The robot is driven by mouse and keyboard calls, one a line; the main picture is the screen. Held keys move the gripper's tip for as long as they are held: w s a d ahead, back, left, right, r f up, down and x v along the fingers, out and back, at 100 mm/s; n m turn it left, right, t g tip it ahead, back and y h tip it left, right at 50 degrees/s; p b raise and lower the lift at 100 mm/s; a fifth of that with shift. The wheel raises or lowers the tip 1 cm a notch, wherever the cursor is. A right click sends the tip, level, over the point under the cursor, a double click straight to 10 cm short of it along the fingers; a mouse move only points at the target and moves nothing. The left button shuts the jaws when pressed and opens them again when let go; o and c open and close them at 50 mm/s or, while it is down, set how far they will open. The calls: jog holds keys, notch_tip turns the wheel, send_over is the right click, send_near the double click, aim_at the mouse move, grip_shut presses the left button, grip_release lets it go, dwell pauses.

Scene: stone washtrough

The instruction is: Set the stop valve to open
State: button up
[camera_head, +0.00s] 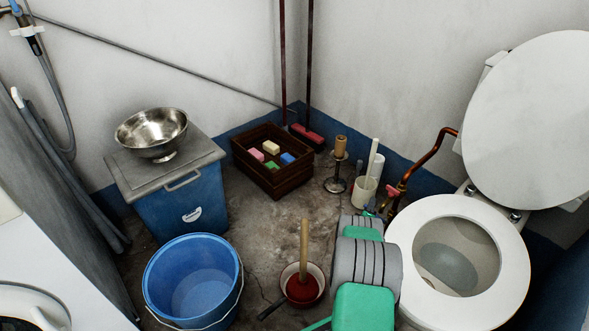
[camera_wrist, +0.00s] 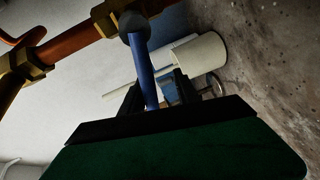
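The stop valve shows in the wrist view as a blue lever (camera_wrist: 142,70) with a dark round hub (camera_wrist: 133,22), set on a copper pipe with brass fittings (camera_wrist: 25,68). In the head view the copper pipe (camera_head: 432,152) runs from the wall beside the toilet down to brass fittings, with a pinkish-red part (camera_head: 393,191) there. My gripper (camera_wrist: 158,88) has its dark fingers apart, one on each side of the lever's free end. A gap shows on the right of the lever. In the head view my arm hides most of the gripper.
A white holder (camera_head: 364,190) stands close to the valve, and a candlestick (camera_head: 336,178) to its left. The toilet (camera_head: 420,290) is right of my arm. A plunger (camera_head: 303,285), blue bucket (camera_head: 185,243) and wooden crate (camera_head: 272,176) stand left.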

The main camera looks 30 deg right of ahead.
jog(key=p+v, duration=0.4)
jog(key=v, duration=0.4)
jog(key=w+a+r+m+g+y+p, duration=0.25)
jog(key=w+a+r+m+y, duration=0.2)
jog(key=w+r, duration=0.7)
jog(key=s+a+r+m+g+y+p, duration=0.1)
jog(key=s+a+r+m+g+y, duration=0.1)
jog(key=a+r, duration=1.4)
jog(key=shift+s+a+r+y+p, duration=0.4)
jog(key=shift+s+r+y, duration=0.25)
jog(key=shift+y, duration=0.1)
